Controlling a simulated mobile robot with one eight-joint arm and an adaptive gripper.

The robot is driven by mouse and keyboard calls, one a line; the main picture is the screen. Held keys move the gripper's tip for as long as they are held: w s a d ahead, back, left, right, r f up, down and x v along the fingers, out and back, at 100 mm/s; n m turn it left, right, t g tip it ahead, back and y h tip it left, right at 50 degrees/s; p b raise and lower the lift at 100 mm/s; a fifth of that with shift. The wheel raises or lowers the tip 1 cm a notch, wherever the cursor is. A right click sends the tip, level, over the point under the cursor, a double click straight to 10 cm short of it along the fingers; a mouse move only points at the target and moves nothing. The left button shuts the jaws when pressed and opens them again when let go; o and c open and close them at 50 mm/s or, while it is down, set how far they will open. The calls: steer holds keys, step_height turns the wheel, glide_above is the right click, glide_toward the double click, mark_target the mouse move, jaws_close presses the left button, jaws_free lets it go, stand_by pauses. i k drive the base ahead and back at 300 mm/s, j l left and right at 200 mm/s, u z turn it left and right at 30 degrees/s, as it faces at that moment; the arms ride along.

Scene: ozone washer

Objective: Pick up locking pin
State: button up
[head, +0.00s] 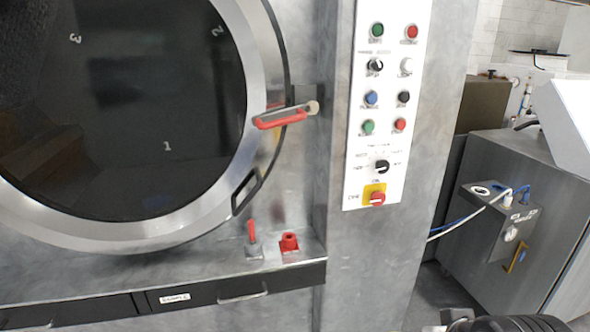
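A small red upright piece (252,231) stands in a grey metal base on the ledge below the round door. A red block-like piece (289,242) sits just right of it on a red base plate. Either could be the locking pin; I cannot tell which from this view. A dark ribbed part of my arm (510,323) shows at the bottom right edge, far from both red pieces. The fingertips of my gripper cannot be made out, and nothing held is visible.
The round washer door (262,75) has a red-handled latch (282,118) at its right. A control panel (350,190) with buttons is right of it. A drawer handle (243,297) projects below the ledge. A grey cabinet (480,255) with hoses stands at the right.

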mark_target(251, 222)
steer(key=i+l+u, duration=0.7)
steer(key=u, duration=0.15)
steer(key=i+l+u, duration=0.25)
steer(key=l+u, duration=0.15)
steer(key=l, duration=0.2)
